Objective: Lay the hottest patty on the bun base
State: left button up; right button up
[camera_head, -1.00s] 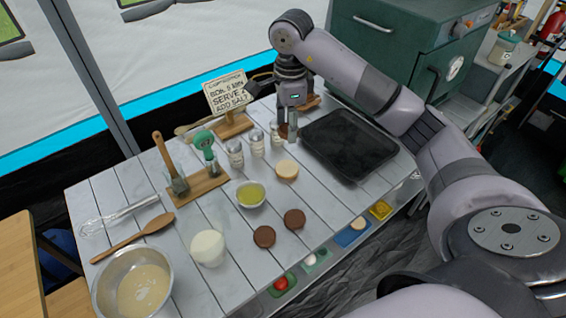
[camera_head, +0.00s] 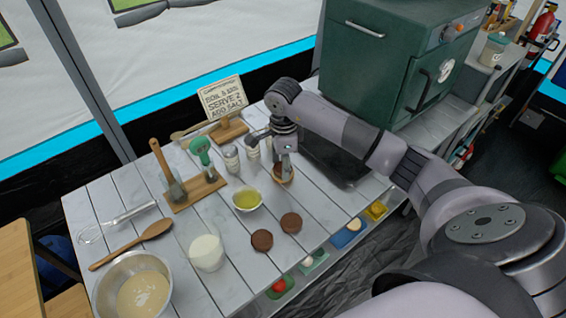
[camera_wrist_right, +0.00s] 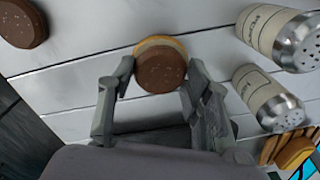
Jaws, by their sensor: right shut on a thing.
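My right gripper (camera_head: 283,165) is shut on a dark brown patty (camera_wrist_right: 160,74), with a fingertip on either side of it in the wrist view. The pale bun base (camera_head: 287,179) is directly under the patty; its tan edge (camera_wrist_right: 160,41) shows past the patty in the wrist view. I cannot tell whether the patty touches the bun. Two other brown patties, one (camera_head: 262,240) left of the other (camera_head: 291,222), lie on the table in front. Nothing visible marks which patty is hottest. My left gripper is not in view.
A black tray (camera_head: 335,158) is partly hidden behind my right arm. Shakers (camera_head: 231,158) stand left of the gripper. A bowl of yellow liquid (camera_head: 248,197), a white cup (camera_head: 206,253) and a sign (camera_head: 222,98) are also on the white plank table (camera_head: 330,213).

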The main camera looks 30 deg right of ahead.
jog(key=shift+f, duration=0.2)
jog(key=o, duration=1.1)
jog(key=shift+r, duration=0.1)
jog(key=shift+r, duration=0.45)
jog(key=r+b, duration=0.1)
jog(key=r, duration=1)
jog(key=shift+s+a+r+b, duration=0.1)
jog(key=shift+s+r+b, duration=0.1)
jog(key=shift+b, duration=0.15)
jog(key=shift+f, duration=0.1)
